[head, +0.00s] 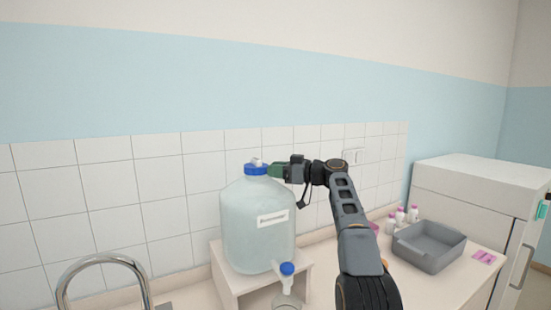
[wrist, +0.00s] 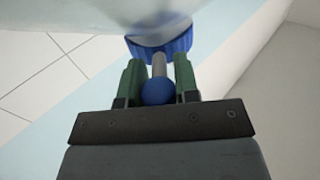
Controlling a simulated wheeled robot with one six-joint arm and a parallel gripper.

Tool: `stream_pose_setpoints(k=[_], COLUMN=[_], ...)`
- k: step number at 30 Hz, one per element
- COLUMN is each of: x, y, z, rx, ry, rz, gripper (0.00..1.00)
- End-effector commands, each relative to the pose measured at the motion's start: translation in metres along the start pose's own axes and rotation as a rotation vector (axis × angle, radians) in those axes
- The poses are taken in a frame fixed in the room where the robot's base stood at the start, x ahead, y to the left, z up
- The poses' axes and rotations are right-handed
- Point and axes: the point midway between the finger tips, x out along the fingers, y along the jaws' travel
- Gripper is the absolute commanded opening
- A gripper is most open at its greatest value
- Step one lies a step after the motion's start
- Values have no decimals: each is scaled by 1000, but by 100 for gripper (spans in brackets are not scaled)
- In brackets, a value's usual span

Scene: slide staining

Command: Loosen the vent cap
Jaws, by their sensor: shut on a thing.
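A large translucent carboy (head: 255,226) stands with a ribbed blue lid (head: 256,169) on its neck and a small pale fitting on top. In the wrist view, the lid (wrist: 162,43) is just ahead of the fingers. A grey stem runs from it to a round blue vent cap (wrist: 157,92) between the two green fingers. My gripper (head: 275,171) reaches in level from the right at lid height and is shut on the vent cap. In the head view, the fingers hide the vent cap.
The carboy stands on a white riser (head: 234,290) with a blue-topped spigot (head: 287,269) low in front. A grey tray (head: 429,248) and small white bottles (head: 401,216) are to the right. A metal tap (head: 105,261) is at the lower left. The tiled wall is close behind.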

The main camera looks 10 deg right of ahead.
Motion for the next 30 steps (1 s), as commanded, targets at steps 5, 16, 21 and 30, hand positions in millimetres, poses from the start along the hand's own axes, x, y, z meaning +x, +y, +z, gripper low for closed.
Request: stream_pose_setpoints(k=[5,16,21,30], x=[0,0,0,0], y=[2,2,2,2], z=[-2,1,1,0], rx=[-1,0,0,-1], ry=[3,4,4,3], rz=[-29,-40,-39,-39], gripper=[0,0,34,54])
